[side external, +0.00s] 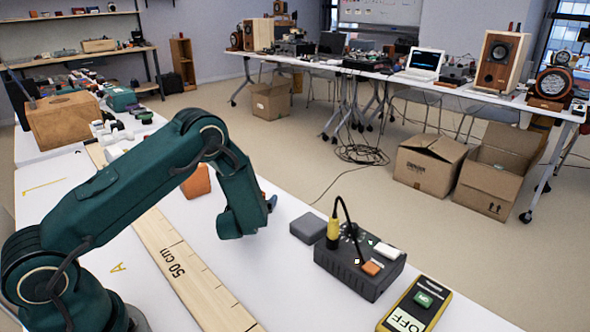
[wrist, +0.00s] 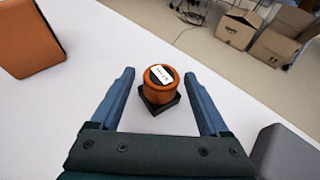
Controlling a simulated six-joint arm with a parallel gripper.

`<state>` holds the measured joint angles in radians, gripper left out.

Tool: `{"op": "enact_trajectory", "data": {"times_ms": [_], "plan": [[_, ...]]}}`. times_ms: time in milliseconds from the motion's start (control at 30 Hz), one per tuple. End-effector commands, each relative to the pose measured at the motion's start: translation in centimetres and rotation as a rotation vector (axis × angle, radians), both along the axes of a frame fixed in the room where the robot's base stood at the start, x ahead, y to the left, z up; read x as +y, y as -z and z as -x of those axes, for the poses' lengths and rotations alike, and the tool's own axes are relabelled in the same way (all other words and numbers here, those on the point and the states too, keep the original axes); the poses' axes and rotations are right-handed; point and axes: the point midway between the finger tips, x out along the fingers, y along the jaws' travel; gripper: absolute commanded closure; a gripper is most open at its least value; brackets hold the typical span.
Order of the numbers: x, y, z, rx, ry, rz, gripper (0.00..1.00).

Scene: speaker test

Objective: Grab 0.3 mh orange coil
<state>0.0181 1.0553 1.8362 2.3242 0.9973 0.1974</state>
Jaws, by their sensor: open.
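An orange coil (wrist: 160,86) with a white label on its top stands on a dark square base in the wrist view. My gripper (wrist: 160,75) is open, with its two blue fingers on either side of the coil and a gap to it on each side. The label's print is too small to read. In the side external view my gripper (side external: 270,203) is low over the white table, mostly behind my own wrist. The coil is hidden there.
An orange block (side external: 196,181) stands left of my gripper. To the right are a grey box (side external: 308,228), a dark device (side external: 345,270) with a yellow plug and cable, and a yellow meter (side external: 415,308). A wooden ruler (side external: 170,255) lies in front on the table (side external: 270,285).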

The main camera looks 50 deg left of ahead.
Motion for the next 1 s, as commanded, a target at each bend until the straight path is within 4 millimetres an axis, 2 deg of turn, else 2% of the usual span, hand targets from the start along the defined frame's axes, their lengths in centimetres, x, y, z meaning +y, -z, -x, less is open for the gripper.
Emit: {"op": "enact_trajectory", "data": {"times_ms": [33, 167, 200, 233, 733, 867, 1000], "plan": [[0.0, 0.0, 0.0, 0.0, 0.0, 0.0, 0.25], [0.0, 0.0, 0.0, 0.0, 0.0, 0.0, 0.75], [0.0, 0.0, 0.0, 0.001, 0.0, 0.001, 0.9], [0.0, 0.0, 0.0, 0.001, 0.0, 0.0, 1.0], [-0.1, -0.1, 0.1, 0.008, 0.002, 0.002, 1.0], [-0.1, -1.0, 0.0, 0.003, 0.001, 0.002, 1.0], [0.0, -2.9, 0.0, -0.004, 0.0, 0.001, 1.0]]}}
